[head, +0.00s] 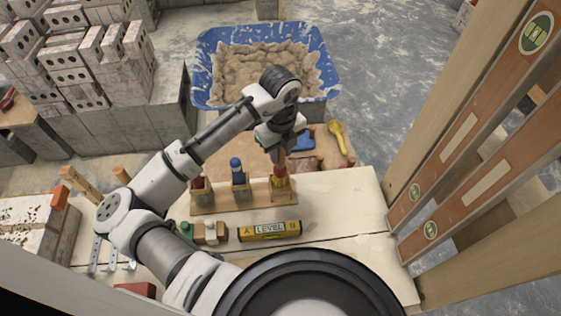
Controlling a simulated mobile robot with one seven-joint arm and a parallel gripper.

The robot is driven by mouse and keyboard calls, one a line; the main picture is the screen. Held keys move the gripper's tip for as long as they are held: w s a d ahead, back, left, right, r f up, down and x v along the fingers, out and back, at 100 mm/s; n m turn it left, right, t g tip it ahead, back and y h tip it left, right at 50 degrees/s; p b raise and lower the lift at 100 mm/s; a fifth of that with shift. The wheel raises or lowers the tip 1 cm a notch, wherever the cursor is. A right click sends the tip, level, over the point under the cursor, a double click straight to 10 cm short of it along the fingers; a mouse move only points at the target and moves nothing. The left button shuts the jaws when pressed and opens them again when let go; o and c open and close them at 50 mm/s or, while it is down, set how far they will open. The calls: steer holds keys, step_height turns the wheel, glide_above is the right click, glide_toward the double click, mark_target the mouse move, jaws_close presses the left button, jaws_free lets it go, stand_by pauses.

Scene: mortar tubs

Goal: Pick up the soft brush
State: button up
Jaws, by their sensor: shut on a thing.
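A wooden rack (230,201) on the pale bench holds several upright tools. One at its right end has a red and yellow body (280,180) and a light wooden handle, and appears to be the soft brush. My gripper (281,152) is directly above it, pointing down and shut on its upper handle. The tool is upright and still at its place in the rack. The fingertips are small and partly hidden by my wrist. A blue-topped tool (237,170) stands mid-rack, and another tool (199,183) stands at the left.
A yellow level (269,231) and small bottles (211,233) lie in front of the rack. Behind are a blue tub (203,70) of mortar and a yellow-handled tool (338,135). Bricks (75,60) are stacked at left. Long levels and wooden posts (437,90) rise at right.

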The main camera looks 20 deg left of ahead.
step_height(320, 180, up, 14)
steer(key=shift+f+b, duration=0.1)
steer(key=shift+b, duration=0.45)
steer(key=o, duration=0.3)
jaws_close()
